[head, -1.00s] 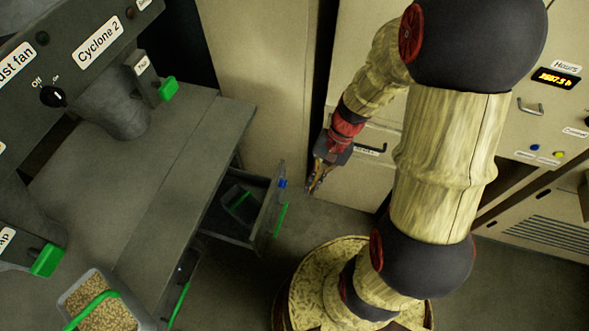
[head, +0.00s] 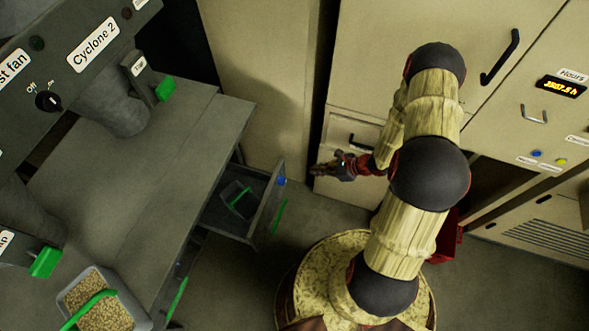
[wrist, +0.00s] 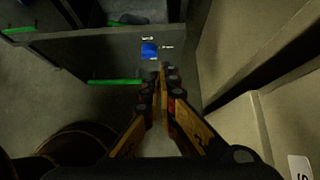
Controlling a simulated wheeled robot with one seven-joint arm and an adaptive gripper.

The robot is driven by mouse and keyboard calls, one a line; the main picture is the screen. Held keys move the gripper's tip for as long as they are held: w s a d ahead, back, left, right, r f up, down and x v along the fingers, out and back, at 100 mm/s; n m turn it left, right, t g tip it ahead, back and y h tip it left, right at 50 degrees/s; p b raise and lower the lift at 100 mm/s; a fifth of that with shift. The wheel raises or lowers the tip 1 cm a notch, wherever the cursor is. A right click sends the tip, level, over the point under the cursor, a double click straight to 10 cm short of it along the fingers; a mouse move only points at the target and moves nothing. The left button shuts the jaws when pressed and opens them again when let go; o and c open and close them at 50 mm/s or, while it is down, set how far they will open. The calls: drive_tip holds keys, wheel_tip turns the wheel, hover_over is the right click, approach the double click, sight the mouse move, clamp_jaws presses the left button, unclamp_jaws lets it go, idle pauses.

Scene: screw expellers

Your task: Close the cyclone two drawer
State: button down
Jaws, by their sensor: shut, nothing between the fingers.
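The open drawer (head: 268,208) sticks out from under the grey bench, below the Cyclone 2 panel (head: 93,43). It holds a dark container with a green handle (head: 239,198). The drawer's front panel (wrist: 100,50) shows in the wrist view, with a blue part (wrist: 149,51) near its upper right and a green strip (wrist: 115,82) low down. My gripper (head: 316,170) is shut and empty, to the right of the drawer front and apart from it. In the wrist view my fingertips (wrist: 160,75) lie just below the blue part in the picture.
A beige cabinet (head: 345,125) with drawers and handles stands behind and right of my gripper. A container of pellets (head: 105,305) stands at lower left. A second green strip (head: 177,298) is lower on the bench front. Floor shows between drawer and my base.

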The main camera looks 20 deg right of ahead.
drive_tip(key=b, duration=0.3)
approach(280, 172)
wheel_tip(280, 172, down, 4)
drive_tip(key=shift+w+a+r, duration=0.15)
drive_tip(key=shift+w+a, duration=1.1)
drive_tip(key=shift+a, duration=0.05)
drive_tip(key=w+a+b, duration=0.5)
drive_tip(key=w+a, duration=0.9)
drive_tip(key=a, duration=0.4)
drive_tip(key=shift+b, duration=0.35)
